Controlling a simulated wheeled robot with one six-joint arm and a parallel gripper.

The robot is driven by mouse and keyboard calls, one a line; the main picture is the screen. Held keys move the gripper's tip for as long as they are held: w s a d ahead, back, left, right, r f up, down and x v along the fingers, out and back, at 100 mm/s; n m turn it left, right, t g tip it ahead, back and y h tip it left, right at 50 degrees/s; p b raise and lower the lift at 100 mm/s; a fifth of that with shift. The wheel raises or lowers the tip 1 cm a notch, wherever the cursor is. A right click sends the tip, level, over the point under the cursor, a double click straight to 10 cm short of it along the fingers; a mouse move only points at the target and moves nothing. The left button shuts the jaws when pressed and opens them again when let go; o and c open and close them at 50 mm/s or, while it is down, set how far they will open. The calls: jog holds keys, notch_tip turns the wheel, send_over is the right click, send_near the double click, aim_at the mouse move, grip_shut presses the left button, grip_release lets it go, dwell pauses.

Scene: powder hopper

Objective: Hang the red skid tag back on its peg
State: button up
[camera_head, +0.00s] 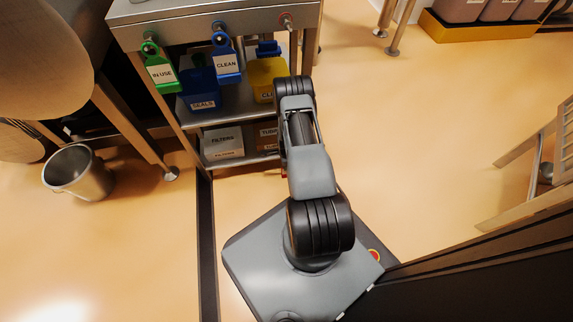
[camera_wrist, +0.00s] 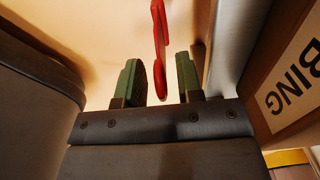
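The red skid tag (camera_wrist: 160,45) shows nearly edge-on in the wrist view. Its lower end lies between the green-padded fingers of my gripper (camera_wrist: 162,75), with a visible gap to each finger. My gripper is open. What the tag rests on or hangs from cannot be told. In the head view my arm hides the gripper and nearly all of the tag. The right peg (camera_head: 287,21) on the cart's front edge is bare. A green IN USE tag (camera_head: 160,74) and a blue CLEAN tag (camera_head: 226,64) hang on the other two pegs.
The cart (camera_head: 215,34) has shelves holding a blue SEALS bin (camera_head: 202,92), a yellow bin (camera_head: 265,75) and a FILTERS box (camera_head: 223,142). A box with lettering (camera_wrist: 285,90) stands close right of my gripper. A metal bucket (camera_head: 78,174) stands left.

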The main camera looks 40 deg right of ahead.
notch_tip(320, 180, up, 12)
jog(key=p, duration=0.4)
jog(key=shift+f, duration=0.15)
